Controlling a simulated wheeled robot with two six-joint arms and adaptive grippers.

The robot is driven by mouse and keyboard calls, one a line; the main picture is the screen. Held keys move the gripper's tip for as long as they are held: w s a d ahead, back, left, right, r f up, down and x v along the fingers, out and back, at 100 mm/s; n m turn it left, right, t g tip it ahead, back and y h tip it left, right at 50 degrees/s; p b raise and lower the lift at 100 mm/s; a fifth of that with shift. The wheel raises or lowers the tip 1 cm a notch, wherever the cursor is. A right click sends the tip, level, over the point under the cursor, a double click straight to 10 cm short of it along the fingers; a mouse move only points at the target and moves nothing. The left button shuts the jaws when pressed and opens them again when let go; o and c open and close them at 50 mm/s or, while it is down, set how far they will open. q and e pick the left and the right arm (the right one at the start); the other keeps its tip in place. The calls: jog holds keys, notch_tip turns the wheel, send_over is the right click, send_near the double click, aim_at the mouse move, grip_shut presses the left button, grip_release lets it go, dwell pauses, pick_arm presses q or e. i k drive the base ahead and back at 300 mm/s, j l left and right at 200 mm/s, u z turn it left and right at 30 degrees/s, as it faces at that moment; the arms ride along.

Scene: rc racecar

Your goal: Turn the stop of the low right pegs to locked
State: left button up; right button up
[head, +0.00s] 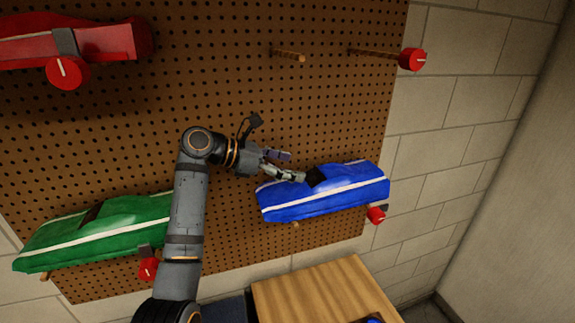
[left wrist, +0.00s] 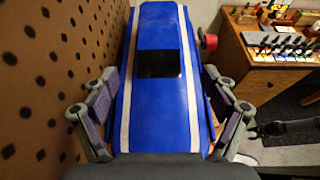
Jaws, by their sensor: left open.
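The low right pegs carry a blue car body with white stripes (head: 335,195). Their stop is a small red knob (head: 376,215) at the body's right end. The knob also shows past the body in the left wrist view (left wrist: 208,41); its pointer is too small to read. My left gripper (head: 290,166) is open near the body's left end. In the left wrist view its fingers stand on either side of the blue body (left wrist: 160,105); I cannot tell whether they touch it. A dark gripper-like part, probably my right gripper (left wrist: 254,130), shows at the right edge.
A pegboard (head: 225,60) carries a red body (head: 110,42) upper left and a green body (head: 110,220) lower left, each with a red knob. Upper right, bare pegs (head: 288,56) have another red knob (head: 412,59). A wooden bench (head: 320,290) stands below.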

aim_at(376, 214)
jog(key=k, duration=1.5)
